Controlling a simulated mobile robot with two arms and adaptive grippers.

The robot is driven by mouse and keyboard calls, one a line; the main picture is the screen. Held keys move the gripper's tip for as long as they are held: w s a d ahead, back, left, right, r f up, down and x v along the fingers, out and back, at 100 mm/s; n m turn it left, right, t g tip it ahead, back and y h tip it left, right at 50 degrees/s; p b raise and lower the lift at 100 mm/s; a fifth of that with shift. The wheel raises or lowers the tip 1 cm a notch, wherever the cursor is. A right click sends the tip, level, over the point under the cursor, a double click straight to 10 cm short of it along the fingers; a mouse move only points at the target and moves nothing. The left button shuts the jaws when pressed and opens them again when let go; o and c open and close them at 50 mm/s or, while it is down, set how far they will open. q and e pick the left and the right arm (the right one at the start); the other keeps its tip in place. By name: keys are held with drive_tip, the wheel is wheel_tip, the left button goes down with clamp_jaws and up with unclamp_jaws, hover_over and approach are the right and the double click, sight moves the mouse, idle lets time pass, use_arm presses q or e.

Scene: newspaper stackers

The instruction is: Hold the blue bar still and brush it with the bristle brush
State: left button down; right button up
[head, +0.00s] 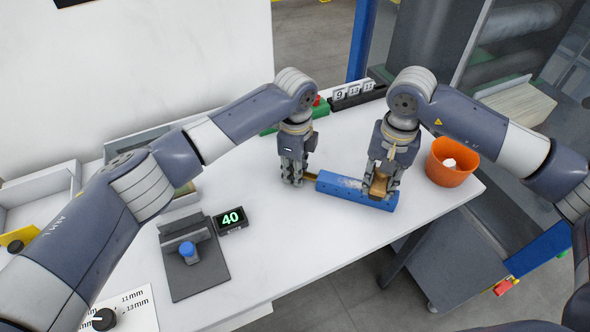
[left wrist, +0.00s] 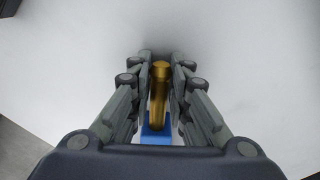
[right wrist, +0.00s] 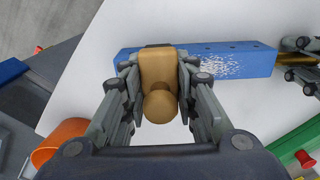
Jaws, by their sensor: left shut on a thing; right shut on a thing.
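The blue bar (head: 342,189) lies on the white table (head: 330,240), near its front right edge. A brass-coloured pin (left wrist: 160,95) sticks out of its left end; my left gripper (head: 297,180) is shut on this pin. The bar's blue end (left wrist: 157,136) shows in the left wrist view. My right gripper (head: 383,190) is shut on the bristle brush's wooden handle (right wrist: 158,68), over the bar's right part. The bristles are hidden, so I cannot tell whether they touch the bar. In the right wrist view the blue bar (right wrist: 255,60) carries a patch of white specks beside the brush.
An orange bucket (head: 446,174) stands right of my right gripper. A block calendar (head: 352,96) and a green rail (head: 320,108) lie behind. A dark plate (head: 205,280) with a blue-topped part and a display reading 40 (head: 232,219) stand at left. The table's front middle is clear.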

sight(355, 185)
drive_tip(key=shift+s+d, duration=0.3)
drive_tip(key=shift+d, duration=0.3)
drive_tip(key=shift+s+d, duration=0.3)
drive_tip(key=shift+d, duration=0.3)
drive_tip(key=shift+s+d, duration=0.3)
drive_tip(key=shift+d, duration=0.3)
drive_tip(key=shift+w+a+f, duration=0.1)
drive_tip(key=shift+w+a, duration=0.3)
drive_tip(key=shift+a, duration=0.4)
drive_tip(key=shift+w+a, duration=0.35)
drive_tip(key=shift+a, duration=0.45)
